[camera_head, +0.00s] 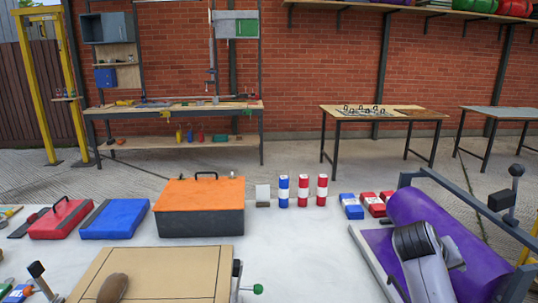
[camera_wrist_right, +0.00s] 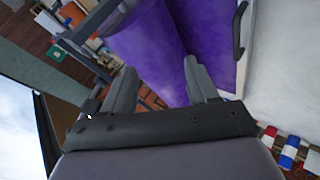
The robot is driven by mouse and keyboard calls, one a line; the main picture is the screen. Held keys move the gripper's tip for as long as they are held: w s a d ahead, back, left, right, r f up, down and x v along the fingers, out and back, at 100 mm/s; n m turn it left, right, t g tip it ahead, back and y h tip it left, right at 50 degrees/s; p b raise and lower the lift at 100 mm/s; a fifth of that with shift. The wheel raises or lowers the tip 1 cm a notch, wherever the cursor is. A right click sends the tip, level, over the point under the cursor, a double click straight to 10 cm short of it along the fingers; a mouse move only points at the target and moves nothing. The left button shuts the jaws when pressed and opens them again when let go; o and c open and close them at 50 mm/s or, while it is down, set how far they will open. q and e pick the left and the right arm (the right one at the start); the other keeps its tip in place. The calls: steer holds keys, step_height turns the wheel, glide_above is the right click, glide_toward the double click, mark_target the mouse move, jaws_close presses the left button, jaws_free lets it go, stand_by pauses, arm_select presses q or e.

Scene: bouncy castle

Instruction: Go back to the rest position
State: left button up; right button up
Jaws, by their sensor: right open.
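My right gripper shows in the right wrist view (camera_wrist_right: 158,80), with its two grey fingers spread apart and nothing between them. A purple roll (camera_wrist_right: 142,45) lies beyond the fingers. In the head view my right arm (camera_head: 428,275) is at the lower right, in front of the purple roll (camera_head: 450,235), which lies in a grey metal frame. The arm covers part of the roll, and I cannot tell if they touch. My left gripper is not in the head view.
The white table (camera_head: 310,250) carries an orange-topped toolbox (camera_head: 200,205), a blue case (camera_head: 114,219), a red case (camera_head: 62,219), upright blue and red cans (camera_head: 303,191) and a wooden board (camera_head: 150,275). Its middle is bare. Workbenches stand behind by the brick wall.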

steer(key=s+a+f+n+y, duration=0.1)
steer(key=s+a+f+y, duration=0.15)
steer(key=s+f, duration=0.5)
steer(key=s+a+f+n+y, duration=0.1)
steer(key=s+a+f+y, duration=0.1)
steer(key=s+a+f, duration=0.35)
steer(key=s+a+f+n+y, duration=0.1)
steer(key=s+a+y, duration=0.15)
steer(key=s, duration=0.65)
steer(key=s+a+f+y, duration=0.1)
steer(key=s+a+y, duration=0.15)
steer(key=s, duration=0.65)
steer(key=w+a+f+t+y, duration=0.1)
steer(key=w+a+f+t, duration=0.2)
steer(key=w+f+t, duration=0.3)
steer(key=shift+a+f, duration=0.25)
steer(key=shift+f, duration=1.15)
